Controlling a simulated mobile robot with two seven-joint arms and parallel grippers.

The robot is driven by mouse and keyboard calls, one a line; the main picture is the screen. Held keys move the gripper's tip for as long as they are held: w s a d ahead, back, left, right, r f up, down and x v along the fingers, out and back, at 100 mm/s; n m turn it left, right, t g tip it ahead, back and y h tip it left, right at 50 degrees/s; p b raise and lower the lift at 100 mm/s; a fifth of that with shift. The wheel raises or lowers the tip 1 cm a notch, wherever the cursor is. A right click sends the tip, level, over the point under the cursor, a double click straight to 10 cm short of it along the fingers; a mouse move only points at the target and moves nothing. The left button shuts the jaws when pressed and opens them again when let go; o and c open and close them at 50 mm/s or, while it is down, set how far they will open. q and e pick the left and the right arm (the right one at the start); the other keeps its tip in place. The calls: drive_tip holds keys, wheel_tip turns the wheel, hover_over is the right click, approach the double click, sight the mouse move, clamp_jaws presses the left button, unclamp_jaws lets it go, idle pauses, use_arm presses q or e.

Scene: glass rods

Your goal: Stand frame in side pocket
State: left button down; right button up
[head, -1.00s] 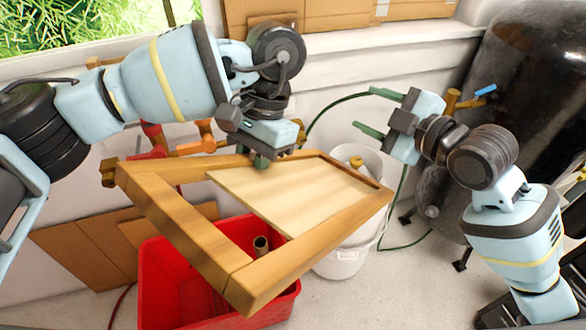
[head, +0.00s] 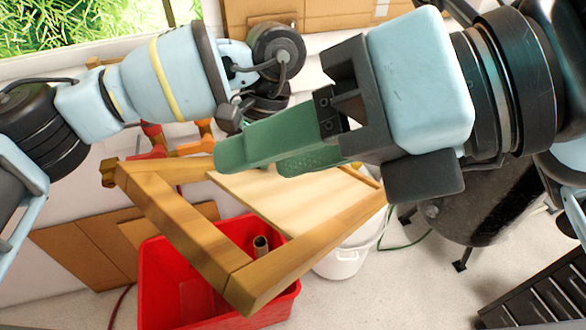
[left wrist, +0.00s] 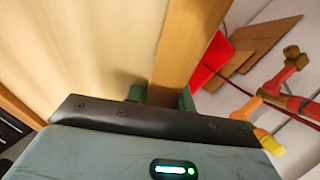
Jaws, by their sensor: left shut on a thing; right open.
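The wooden frame (head: 172,218) with a pale panel (head: 262,202) hangs tilted above the red bin in the head view. My left gripper is hidden behind my right gripper in the head view. In the left wrist view my left gripper (left wrist: 160,95) is shut on a bar of the frame (left wrist: 185,45). My right gripper (head: 265,150) is open and empty, large and close to the head camera, its green fingers in front of the frame's far side. I cannot tell a side pocket apart.
A red bin (head: 155,285) with a tube (head: 261,246) in it stands below the frame. A white bucket (head: 342,262) is to its right. Flat cardboard (head: 75,255) leans at the left wall. A dark tank (head: 470,215) stands at the right. Red and orange pipes (left wrist: 290,100) run along the wall.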

sight(189, 217)
drive_tip(key=shift+s+d+f+n+h, duration=0.15)
drive_tip(key=shift+s+n+h, duration=0.1)
drive_tip(key=shift+s+n, duration=0.2)
drive_tip(key=shift+s+d+f+n+h, duration=0.15)
drive_tip(key=shift+s+n+h, duration=0.15)
drive_tip(key=shift+s, duration=0.25)
drive_tip(key=shift+a, duration=0.1)
drive_tip(key=x, duration=1.2)
drive_tip(key=c, duration=1.1)
use_arm(q)
drive_tip(key=c, duration=1.1)
unclamp_jaws()
use_arm(e)
clamp_jaws()
use_arm(q)
drive_tip(key=shift+r, duration=0.15)
